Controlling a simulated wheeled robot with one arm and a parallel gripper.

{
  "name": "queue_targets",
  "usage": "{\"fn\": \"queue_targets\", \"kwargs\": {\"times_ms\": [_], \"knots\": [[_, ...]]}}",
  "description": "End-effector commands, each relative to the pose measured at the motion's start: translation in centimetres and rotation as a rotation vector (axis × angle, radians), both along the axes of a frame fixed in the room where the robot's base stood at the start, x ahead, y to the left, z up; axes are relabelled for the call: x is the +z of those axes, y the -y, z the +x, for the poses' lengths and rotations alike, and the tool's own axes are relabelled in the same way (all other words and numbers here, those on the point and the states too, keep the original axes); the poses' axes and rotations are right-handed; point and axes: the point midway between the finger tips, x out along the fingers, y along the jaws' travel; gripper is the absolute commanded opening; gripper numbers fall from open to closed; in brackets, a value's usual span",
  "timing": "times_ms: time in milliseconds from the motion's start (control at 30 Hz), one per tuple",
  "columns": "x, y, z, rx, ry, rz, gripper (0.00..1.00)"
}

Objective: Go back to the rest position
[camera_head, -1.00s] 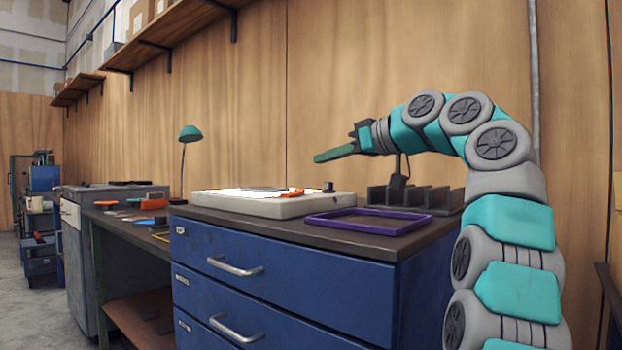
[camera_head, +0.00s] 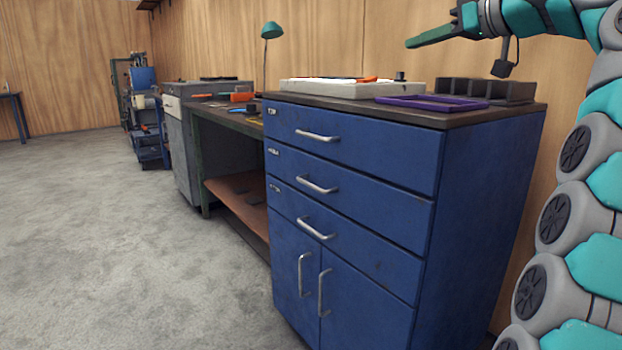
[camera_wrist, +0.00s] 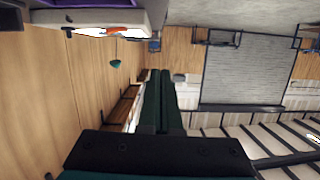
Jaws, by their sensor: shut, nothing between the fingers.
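My gripper (camera_head: 430,37) is at the upper right of the head view, in the air above the blue cabinet's top (camera_head: 520,112). Its green fingers point left and lie together with nothing between them. In the wrist view the two dark green fingers (camera_wrist: 160,75) run side by side, touching along their length. My arm bends in from the right edge of the head view. The gripper touches nothing that I can see.
On the cabinet are a pale slab (camera_head: 345,89) with an orange item, a purple tray (camera_head: 432,103) and a dark slotted rack (camera_head: 487,91). A workbench (camera_head: 222,122) with a green lamp (camera_head: 271,31) stands left. The floor (camera_head: 110,240) at left is clear.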

Motion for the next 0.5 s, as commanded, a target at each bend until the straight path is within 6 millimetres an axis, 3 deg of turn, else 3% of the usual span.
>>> {"fn": "queue_targets", "kwargs": {"times_ms": [267, 500], "knots": [[-1.7, -1.1, 0.4, -0.006, -0.082, 0.031, 0.00], [-4.4, -2.7, 0.3, -0.015, -0.195, 0.062, 0.00]]}}
